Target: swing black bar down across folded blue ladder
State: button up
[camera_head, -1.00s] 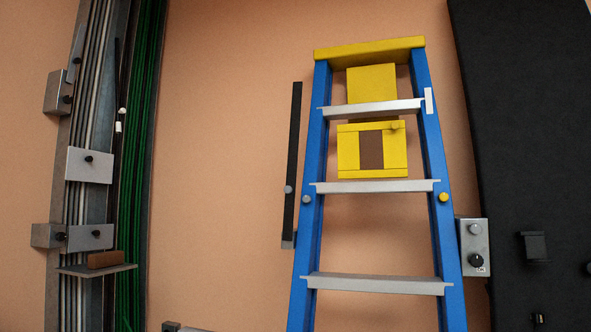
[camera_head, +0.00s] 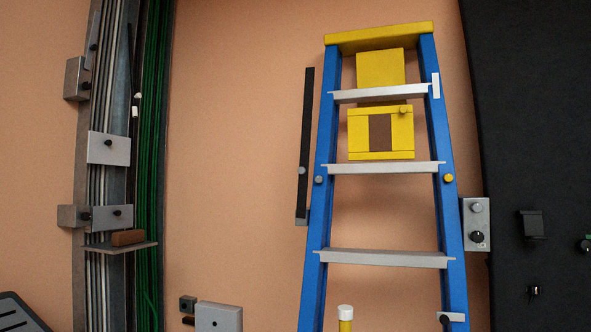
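The blue ladder (camera_head: 325,188) stands folded against the peach wall at right of centre, with a yellow top cap (camera_head: 380,38) and pale metal steps. The black bar (camera_head: 305,140) stands nearly upright just left of the ladder's left rail, with a round grey pivot or knob partway down and a grey lower end. It does not cross the ladder. A white catch-like piece (camera_head: 436,85) sits on the upper right rail. My gripper is not in view.
Cable runs and grey boxes (camera_head: 108,148) line the left, with a small shelf (camera_head: 120,247) holding a brown block. A grey control box (camera_head: 476,224) and a black panel (camera_head: 520,120) stand at right. A white-topped yellow post (camera_head: 345,318) shows at the bottom.

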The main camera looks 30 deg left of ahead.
aim_at(305, 139)
jog(key=k, duration=1.05)
jog(key=u, duration=0.75)
jog(key=i, duration=0.8)
jog(key=u, duration=0.7)
jog(key=i, duration=0.85)
jog(key=z, duration=0.85)
jog(key=i, duration=0.75)
jog(key=z, duration=0.75)
